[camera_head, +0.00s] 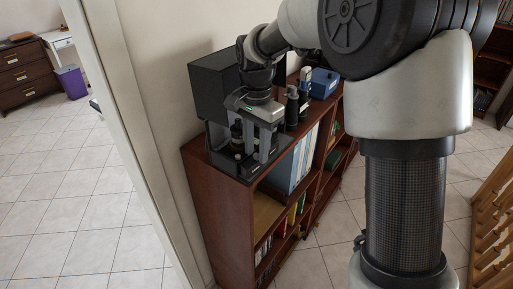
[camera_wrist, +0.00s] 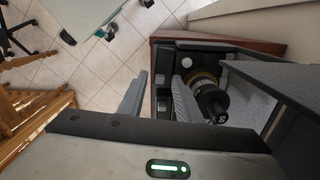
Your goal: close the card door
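A black device (camera_head: 213,88) stands on top of the brown bookcase, beside the wall. It has a tall boxy part and a low dark base. In the wrist view, a dark panel (camera_wrist: 285,78) stands out at the right, perhaps the card door; I cannot tell for sure. Left of it, a frame holds a brass ring and a black cylinder (camera_wrist: 211,104). My gripper (camera_head: 250,148) points down over the device's front, its fingers apart. In the wrist view, my gripper (camera_wrist: 160,76) shows the frame's near edge between its fingers. I cannot tell whether they touch it.
The bookcase (camera_head: 207,207) holds binders and books below. Black bottles (camera_head: 292,106) and a blue box (camera_head: 323,83) stand on its top, right of my gripper. A wooden railing (camera_head: 493,215) is at the right. Tiled floor is open at the left.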

